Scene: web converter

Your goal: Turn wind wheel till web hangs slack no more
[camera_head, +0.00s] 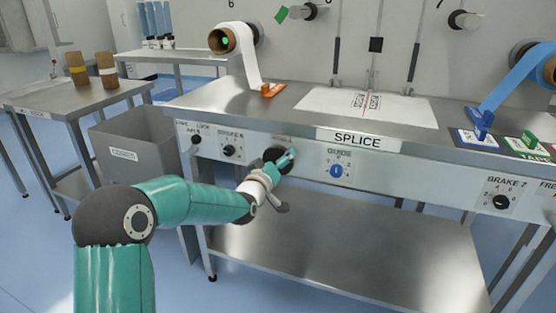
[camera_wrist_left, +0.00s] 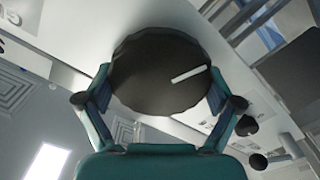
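A large round black wheel (camera_head: 276,158), which I take to be the wind wheel, sits on the front panel below the table edge. Its label is too small to read. In the left wrist view the wheel (camera_wrist_left: 160,72) shows a white pointer line slanting up to the right. My left gripper (camera_head: 285,160) is at the wheel; in the left wrist view its fingers (camera_wrist_left: 158,95) lie against both sides of the rim. A white web (camera_head: 246,65) runs from a roll at number 6 down to the table by an orange clamp (camera_head: 269,90), slightly bowed. My right gripper is not in view.
A brake knob (camera_head: 229,151) sits left of the wheel and a blue guide knob (camera_head: 336,171) right of it. A white sheet (camera_head: 400,108) lies on the splice table. A blue web (camera_head: 512,82) hangs at right. A grey bin (camera_head: 137,147) stands at left.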

